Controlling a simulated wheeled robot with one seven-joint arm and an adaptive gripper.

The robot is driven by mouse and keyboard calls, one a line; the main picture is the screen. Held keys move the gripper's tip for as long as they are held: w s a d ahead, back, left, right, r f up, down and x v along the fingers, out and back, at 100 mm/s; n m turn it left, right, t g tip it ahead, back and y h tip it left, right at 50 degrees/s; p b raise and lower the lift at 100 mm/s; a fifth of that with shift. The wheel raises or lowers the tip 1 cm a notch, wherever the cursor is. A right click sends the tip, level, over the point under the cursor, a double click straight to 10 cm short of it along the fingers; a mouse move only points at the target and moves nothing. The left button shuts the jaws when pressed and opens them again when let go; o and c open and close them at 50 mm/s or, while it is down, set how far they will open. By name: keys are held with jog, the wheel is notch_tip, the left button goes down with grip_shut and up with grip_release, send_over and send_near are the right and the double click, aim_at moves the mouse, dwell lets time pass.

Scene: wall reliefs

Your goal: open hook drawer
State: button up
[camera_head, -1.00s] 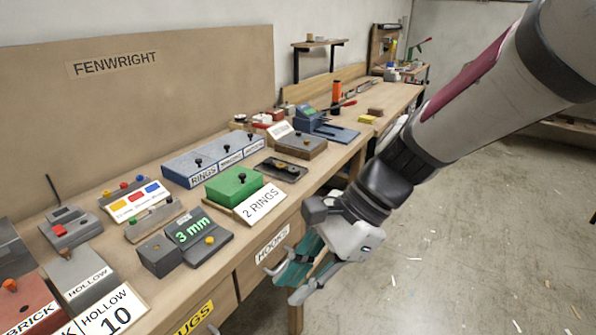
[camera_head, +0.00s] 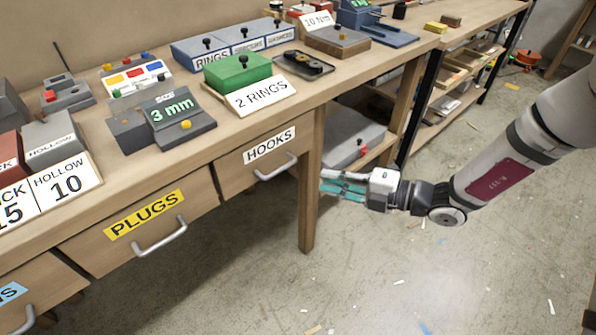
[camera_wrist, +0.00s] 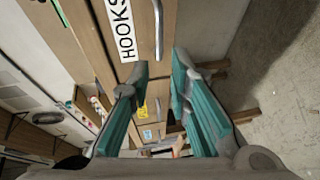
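The hooks drawer (camera_head: 236,166) is closed in the bench front, with a white HOOKS label (camera_head: 270,146) and a silver bar handle (camera_head: 277,167). My gripper (camera_head: 326,182) is right of the drawer, past the bench leg in the picture, with its teal fingers pointing left and apart from the handle. In the wrist view the gripper (camera_wrist: 158,78) is open, with nothing between its fingers. There the drawer's label (camera_wrist: 122,28) and handle (camera_wrist: 159,28) show ahead, beyond the fingertips.
The wooden bench leg (camera_head: 311,190) stands just right of the drawer. The plugs drawer (camera_head: 140,225) is to its left, closed. A grey box (camera_head: 350,140) sits on a lower shelf behind the gripper. The floor in front is open, with small scraps.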

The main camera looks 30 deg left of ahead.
aim_at(280, 170)
jog(key=a+b, duration=0.1)
jog(key=a, duration=0.3)
jog(key=a+f, duration=0.1)
jog(key=a, duration=0.4)
jog(key=a+f+b, duration=0.1)
jog(key=a, duration=0.3)
jog(key=shift+a+f+b, duration=0.15)
jog(key=shift+b, duration=0.15)
jog(key=shift+c, duration=0.5)
grip_shut()
